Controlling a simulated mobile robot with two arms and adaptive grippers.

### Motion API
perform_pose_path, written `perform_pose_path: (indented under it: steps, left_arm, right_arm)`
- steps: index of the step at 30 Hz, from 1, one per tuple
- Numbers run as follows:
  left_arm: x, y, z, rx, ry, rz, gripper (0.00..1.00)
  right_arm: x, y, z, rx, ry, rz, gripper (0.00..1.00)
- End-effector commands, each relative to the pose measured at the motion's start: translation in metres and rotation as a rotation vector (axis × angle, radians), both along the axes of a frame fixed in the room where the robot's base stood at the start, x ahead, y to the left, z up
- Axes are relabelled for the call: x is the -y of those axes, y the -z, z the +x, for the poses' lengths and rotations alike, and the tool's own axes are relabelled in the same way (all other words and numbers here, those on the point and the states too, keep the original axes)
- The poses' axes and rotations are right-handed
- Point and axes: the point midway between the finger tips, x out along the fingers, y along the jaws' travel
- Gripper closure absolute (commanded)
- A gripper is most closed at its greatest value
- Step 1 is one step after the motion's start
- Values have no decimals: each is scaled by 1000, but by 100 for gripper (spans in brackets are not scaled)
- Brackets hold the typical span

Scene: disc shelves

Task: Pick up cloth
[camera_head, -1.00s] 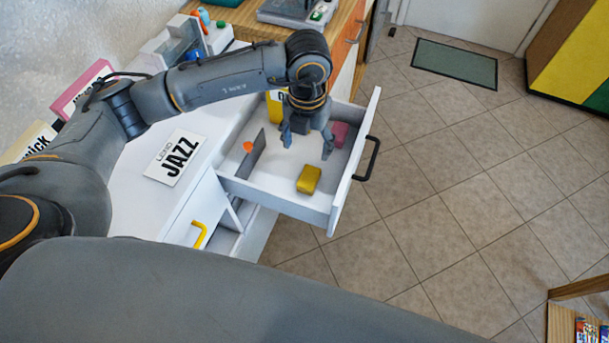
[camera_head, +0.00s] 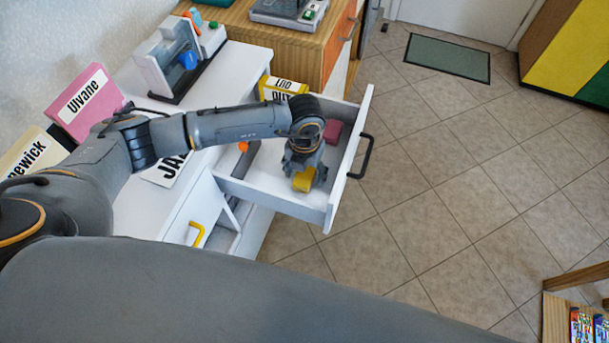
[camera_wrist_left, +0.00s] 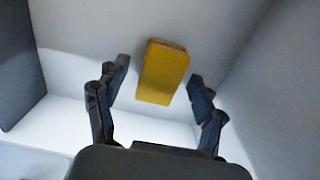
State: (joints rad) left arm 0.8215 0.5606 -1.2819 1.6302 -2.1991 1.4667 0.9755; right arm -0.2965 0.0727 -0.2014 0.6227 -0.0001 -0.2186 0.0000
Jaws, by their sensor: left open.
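A small yellow block-like item (camera_head: 303,181), which may be the folded cloth, lies on the floor of the open white drawer (camera_head: 262,192). My left gripper (camera_head: 305,173) is just above it, pointing down, and partly covers it in the head view. In the left wrist view the yellow item (camera_wrist_left: 162,73) lies between the two open fingers of the left gripper (camera_wrist_left: 159,71), apart from both. A pink item (camera_head: 332,131) lies farther back in the drawer; I cannot tell whether it is cloth. My right gripper is not in view.
The drawer's front panel with a black handle (camera_head: 367,156) stands close to the right of the gripper. A grey divider (camera_wrist_left: 17,65) is on the left inside. A yellow labelled box (camera_head: 283,86) stands behind.

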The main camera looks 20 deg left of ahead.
Motion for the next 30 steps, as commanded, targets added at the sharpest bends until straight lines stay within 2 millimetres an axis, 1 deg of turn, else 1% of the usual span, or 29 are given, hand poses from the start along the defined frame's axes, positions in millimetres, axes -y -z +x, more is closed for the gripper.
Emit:
perform_pose_path:
  steps: [7, 8, 9, 11, 12, 15, 24, 26, 29, 30]
  left_arm:
    - [0, 2, 0, 0, 1, 0, 31]
    - [0, 2, 0, 0, 1, 0, 37]
    - [0, 2, 0, 0, 1, 0, 45]
    - [0, 2, 0, 0, 0, 0, 58]
    - [0, 2, 0, 0, 0, 0, 66]
    - [0, 2, 0, 0, 0, 0, 85]
    - [0, -1, 0, 1, 0, -1, 85]
    - [0, -6, 1, 2, -1, -1, 85]
    - [0, -21, 1, 3, 0, -2, 85]
    - [0, -29, 1, 4, 1, -2, 85]
  right_arm:
    - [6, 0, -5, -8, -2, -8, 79]
    - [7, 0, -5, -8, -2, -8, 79]
    - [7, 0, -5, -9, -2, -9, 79]
    - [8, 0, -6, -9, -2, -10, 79]
    - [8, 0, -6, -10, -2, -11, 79]
    - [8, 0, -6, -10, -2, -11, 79]
    - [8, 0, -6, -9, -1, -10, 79]
    - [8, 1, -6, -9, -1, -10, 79]
    - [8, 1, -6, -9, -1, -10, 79]
    - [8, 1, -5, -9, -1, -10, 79]
